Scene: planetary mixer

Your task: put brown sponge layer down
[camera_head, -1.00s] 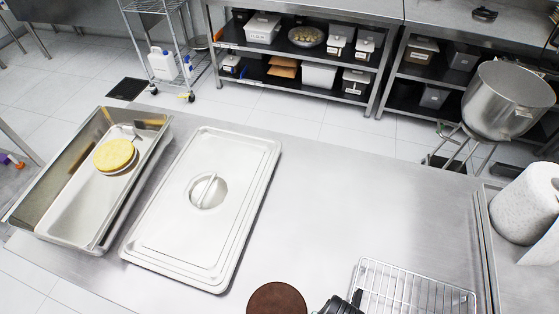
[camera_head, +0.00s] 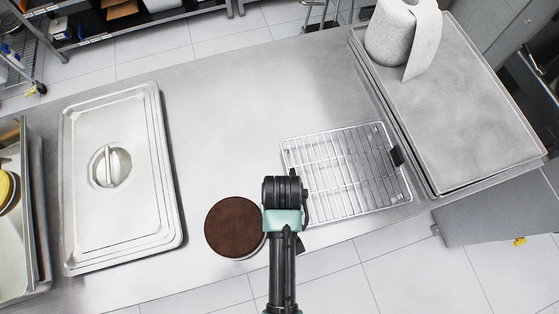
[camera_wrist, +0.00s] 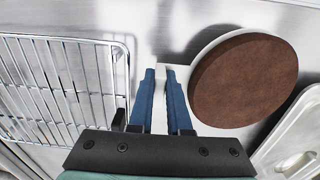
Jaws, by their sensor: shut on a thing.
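The brown sponge layer (camera_head: 234,228) is a flat dark-brown disc on a thin pale round base, over the front part of the steel table. In the wrist view the brown disc (camera_wrist: 243,79) lies right of my fingers, with the pale base showing along its left edge. My gripper (camera_wrist: 161,72) is shut at a pale tab-like part that reaches from the base, beside the disc. In the head view my gripper (camera_head: 272,222) is just right of the disc and hides the grip. I cannot tell whether the base touches the table.
A wire rack (camera_head: 345,170) lies close to the right of my gripper. A lidded steel pan (camera_head: 85,215) is to the left. A deep pan (camera_head: 40,235) with a yellow layer (camera_head: 6,188) is at the far left. The table middle behind is clear.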

